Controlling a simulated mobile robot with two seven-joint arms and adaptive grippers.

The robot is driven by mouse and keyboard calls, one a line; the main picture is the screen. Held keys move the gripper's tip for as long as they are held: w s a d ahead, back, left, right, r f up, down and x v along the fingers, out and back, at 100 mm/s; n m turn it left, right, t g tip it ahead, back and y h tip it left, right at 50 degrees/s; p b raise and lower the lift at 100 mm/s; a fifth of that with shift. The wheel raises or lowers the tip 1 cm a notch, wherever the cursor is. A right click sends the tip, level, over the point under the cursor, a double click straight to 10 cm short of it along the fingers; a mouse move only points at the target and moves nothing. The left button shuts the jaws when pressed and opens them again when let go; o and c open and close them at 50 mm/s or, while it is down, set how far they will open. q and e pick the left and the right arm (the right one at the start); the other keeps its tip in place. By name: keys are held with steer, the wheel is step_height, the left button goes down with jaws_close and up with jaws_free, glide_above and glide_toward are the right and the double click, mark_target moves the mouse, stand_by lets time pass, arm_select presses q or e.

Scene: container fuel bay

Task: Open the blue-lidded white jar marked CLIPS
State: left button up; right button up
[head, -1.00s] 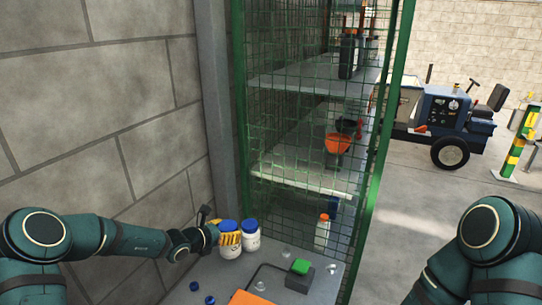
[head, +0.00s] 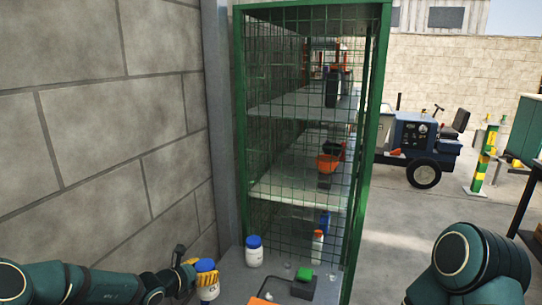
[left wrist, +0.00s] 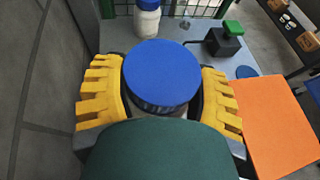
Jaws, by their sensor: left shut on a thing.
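A white jar with a blue lid (head: 206,265) is between the yellow fingers of my left gripper (head: 197,277). In the left wrist view its lid (left wrist: 161,75) faces the camera, with a finger on each side; my left gripper (left wrist: 162,95) is shut on this jar. The lid is on. A second white jar with a blue lid (head: 254,255) stands behind it near the mesh cage, apart from the gripper, and also shows in the left wrist view (left wrist: 147,20). I cannot read a mark on either jar. My right gripper is out of view.
A black box with a green top (head: 302,287) stands on the grey bench to the right. An orange flat piece (left wrist: 272,128) lies right of the held jar. A green-framed mesh shelf cage (head: 300,150) rises behind, and a block wall (head: 100,140) is close on the left.

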arm_select(q)
steer(key=s+d+m+g+h, duration=0.2)
steer(key=s+m+g+h, duration=0.1)
steer(key=s, duration=1.7)
steer(key=shift+s+m, duration=0.25)
steer(key=shift+m, duration=0.25)
